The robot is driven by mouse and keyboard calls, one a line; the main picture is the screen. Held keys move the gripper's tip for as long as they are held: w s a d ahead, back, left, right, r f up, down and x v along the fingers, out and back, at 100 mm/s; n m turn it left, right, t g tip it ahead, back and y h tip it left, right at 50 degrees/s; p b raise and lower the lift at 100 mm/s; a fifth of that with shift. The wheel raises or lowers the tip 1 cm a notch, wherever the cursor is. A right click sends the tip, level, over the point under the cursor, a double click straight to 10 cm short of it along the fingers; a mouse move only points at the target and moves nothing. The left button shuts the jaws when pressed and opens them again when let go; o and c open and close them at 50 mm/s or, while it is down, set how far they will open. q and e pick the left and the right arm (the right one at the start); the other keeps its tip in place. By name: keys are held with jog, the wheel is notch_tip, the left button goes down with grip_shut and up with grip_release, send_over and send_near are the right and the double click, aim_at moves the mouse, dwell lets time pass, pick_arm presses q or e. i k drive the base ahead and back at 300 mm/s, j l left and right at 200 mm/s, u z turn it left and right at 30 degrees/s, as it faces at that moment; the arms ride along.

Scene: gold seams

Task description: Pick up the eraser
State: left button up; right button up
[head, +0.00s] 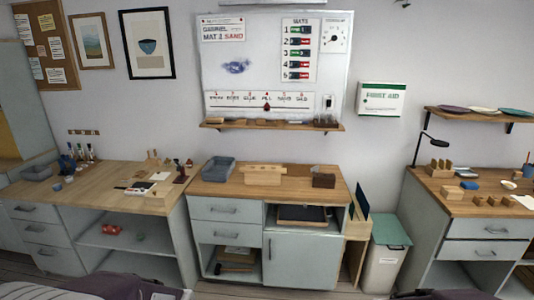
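The whiteboard (221,88) hangs on the wall in the middle, with a blue scribble (236,67) on its left half. A wooden ledge (225,127) runs below it and bears several small items. A small block-like item (213,121) lies at the ledge's left end; it may be the eraser, but it is too small to tell. Flat items (266,122) lie near the ledge's middle, and a dark cluster (326,120) stands at its right end. Neither of my grippers is in view.
A desk (85,195) stands left, another counter (480,209) right. A green-lidded bin (385,265) stands between cabinet and counter.

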aim_at(209, 120)
jog(key=i+j, duration=0.15)
jog(key=j, duration=0.2)
jog(key=i+j, duration=0.1)
jog(key=j, duration=0.3)
jog(key=i+j, duration=0.15)
jog(key=j, duration=0.2)
jog(key=i+j+z, duration=0.1)
jog(key=j, duration=0.3)
jog(key=i+j, duration=0.15)
jog(key=j, duration=0.8)
